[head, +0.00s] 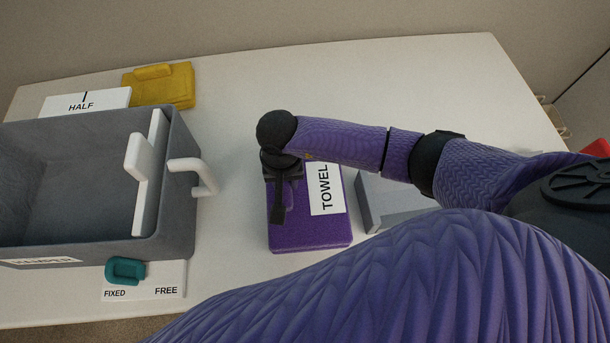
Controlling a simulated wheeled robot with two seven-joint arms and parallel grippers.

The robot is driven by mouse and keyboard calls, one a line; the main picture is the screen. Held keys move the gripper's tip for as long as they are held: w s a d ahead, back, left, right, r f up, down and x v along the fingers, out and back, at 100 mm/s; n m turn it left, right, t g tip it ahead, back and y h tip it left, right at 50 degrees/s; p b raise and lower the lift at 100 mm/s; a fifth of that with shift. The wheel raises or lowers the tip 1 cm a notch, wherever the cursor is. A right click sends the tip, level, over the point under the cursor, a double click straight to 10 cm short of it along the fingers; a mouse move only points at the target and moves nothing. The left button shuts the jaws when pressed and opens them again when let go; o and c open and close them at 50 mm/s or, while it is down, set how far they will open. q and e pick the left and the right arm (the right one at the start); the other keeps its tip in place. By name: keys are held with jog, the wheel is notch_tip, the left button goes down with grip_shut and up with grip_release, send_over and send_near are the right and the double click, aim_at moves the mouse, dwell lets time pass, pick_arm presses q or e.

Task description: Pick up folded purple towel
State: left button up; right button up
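The folded purple towel (308,234) lies flat on the table in the middle of the head view, with a white card reading TOWEL (325,190) over its right part. My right gripper (279,212) is over the towel's left part, pointing down. Its dark fingers overlap the towel in the picture. From this angle I cannot tell whether they touch it or how far apart they are. My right wrist and arm hide the towel's far edge. My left gripper is not in view.
A large grey bin (178,232) with a white handle (205,180) stands left of the towel. A grey block-like object (380,208) is close on the right, partly behind my arm. A folded yellow cloth (160,86) lies at the back left. The table (250,80) behind my wrist is clear.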

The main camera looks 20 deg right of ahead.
grip_shut()
dwell(1.0)
